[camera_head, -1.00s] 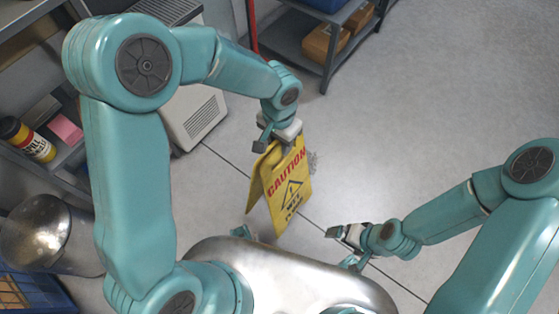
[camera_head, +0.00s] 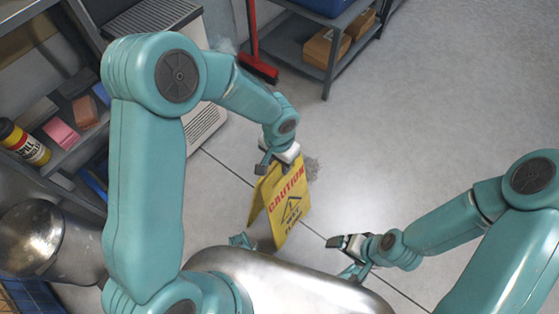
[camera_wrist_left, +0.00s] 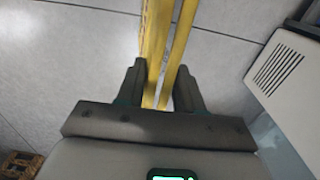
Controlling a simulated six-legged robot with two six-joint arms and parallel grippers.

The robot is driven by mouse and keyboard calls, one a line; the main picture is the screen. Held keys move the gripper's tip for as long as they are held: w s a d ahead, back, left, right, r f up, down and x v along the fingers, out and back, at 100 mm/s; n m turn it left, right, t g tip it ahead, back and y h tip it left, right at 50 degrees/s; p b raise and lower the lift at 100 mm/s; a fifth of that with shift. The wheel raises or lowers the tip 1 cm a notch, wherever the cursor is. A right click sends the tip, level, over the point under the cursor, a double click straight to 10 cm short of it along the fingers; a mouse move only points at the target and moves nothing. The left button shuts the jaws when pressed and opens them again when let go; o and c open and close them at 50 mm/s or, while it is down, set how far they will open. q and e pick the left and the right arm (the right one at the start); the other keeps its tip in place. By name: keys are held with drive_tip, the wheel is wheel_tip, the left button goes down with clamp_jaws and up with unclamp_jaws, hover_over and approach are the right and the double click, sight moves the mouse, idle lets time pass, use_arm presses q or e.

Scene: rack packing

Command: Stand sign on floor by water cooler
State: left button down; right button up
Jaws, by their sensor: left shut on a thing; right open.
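The yellow caution sign (camera_head: 286,208) hangs upright from my left gripper (camera_head: 277,162), its two panels slightly spread at the bottom. My left gripper is shut on the sign's top edge. In the left wrist view the sign's yellow panels (camera_wrist_left: 154,45) run between the two dark fingers (camera_wrist_left: 158,85). Whether the sign's lower edge touches the floor cannot be told. My right gripper (camera_head: 347,254) is open and empty, low and to the right of the sign. The water cooler (camera_head: 205,122), a pale unit with a vented side, stands behind my left arm, which hides part of it; it also shows in the left wrist view (camera_wrist_left: 285,70).
A grey shelf with boxes (camera_head: 325,45) stands at the back, a red broom (camera_head: 258,66) beside it. A metal bin (camera_head: 45,235) and shelving (camera_head: 75,160) are at the left. The floor at right is clear.

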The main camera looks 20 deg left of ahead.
use_arm(q)
drive_tip(key=c, duration=0.7)
unclamp_jaws()
drive_tip(key=shift+r, duration=0.1)
wheel_tip(320, 180, up, 12)
drive_tip(key=p, duration=0.4)
